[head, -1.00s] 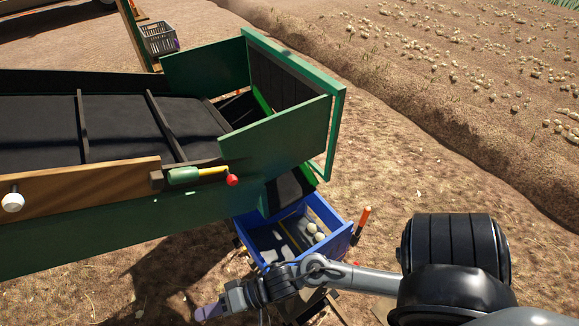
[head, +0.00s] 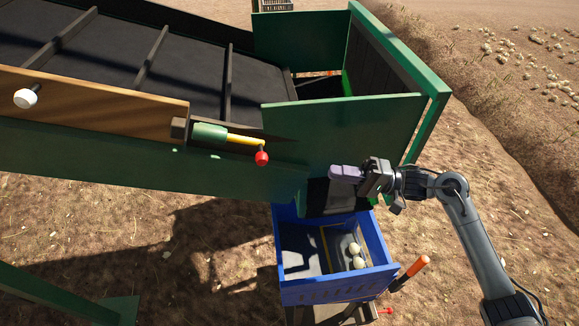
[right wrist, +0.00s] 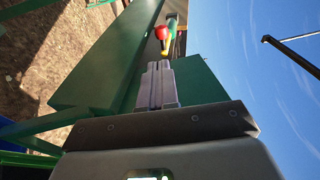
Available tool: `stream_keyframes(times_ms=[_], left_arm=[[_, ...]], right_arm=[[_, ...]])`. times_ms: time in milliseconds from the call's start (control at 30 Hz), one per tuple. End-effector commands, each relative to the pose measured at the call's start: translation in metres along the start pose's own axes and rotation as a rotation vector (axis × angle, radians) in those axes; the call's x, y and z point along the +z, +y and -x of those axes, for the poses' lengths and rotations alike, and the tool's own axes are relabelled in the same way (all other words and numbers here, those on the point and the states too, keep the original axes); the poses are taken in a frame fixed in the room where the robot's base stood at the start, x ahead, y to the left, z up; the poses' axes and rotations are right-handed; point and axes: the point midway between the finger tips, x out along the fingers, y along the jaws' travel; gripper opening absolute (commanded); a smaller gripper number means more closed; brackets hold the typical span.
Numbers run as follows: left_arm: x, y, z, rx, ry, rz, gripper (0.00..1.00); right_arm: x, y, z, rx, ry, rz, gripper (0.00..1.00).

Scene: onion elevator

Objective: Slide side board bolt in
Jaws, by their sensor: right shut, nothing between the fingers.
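The side board bolt (head: 243,140) is a yellow rod with a red ball knob (head: 262,158) hanging at its right end. It sits in a green sleeve (head: 209,133) on the side of the elevator, at the right end of the wooden side board (head: 90,98). My right gripper (head: 334,174) is shut and empty, to the right of the knob and apart from it, in front of the green end panel. In the right wrist view the closed fingers (right wrist: 157,66) point toward the red knob (right wrist: 163,33). My left gripper is not in view.
A blue crate (head: 335,290) with a few onions (head: 355,250) stands below the chute. An orange-tipped handle (head: 415,268) sticks up at its right. The green end panel (head: 350,130) is close to my right gripper. A white knob (head: 26,97) is on the side board's left.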

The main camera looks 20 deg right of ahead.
Motion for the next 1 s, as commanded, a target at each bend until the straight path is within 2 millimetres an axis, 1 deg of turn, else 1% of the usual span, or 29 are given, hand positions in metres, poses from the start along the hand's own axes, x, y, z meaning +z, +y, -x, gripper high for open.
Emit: stream_keyframes(times_ms=[367, 467, 567, 667, 767, 1000], left_arm=[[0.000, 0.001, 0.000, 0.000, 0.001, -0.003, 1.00], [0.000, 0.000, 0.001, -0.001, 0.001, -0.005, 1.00], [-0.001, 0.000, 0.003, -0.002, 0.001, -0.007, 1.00], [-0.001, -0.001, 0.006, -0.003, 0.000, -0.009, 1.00], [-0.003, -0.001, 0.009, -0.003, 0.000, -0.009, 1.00], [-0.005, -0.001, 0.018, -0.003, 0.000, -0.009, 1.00]], right_arm=[[-0.001, -0.002, -0.002, -0.003, 0.000, 0.005, 0.00], [-0.001, -0.002, -0.004, -0.003, -0.001, 0.005, 0.00], [0.000, -0.003, -0.012, -0.004, -0.002, 0.004, 0.00], [0.000, -0.003, -0.024, -0.005, -0.002, 0.005, 0.00], [0.000, -0.004, -0.041, -0.006, -0.002, 0.004, 0.00], [0.000, -0.004, -0.086, -0.005, -0.002, 0.004, 0.00]])
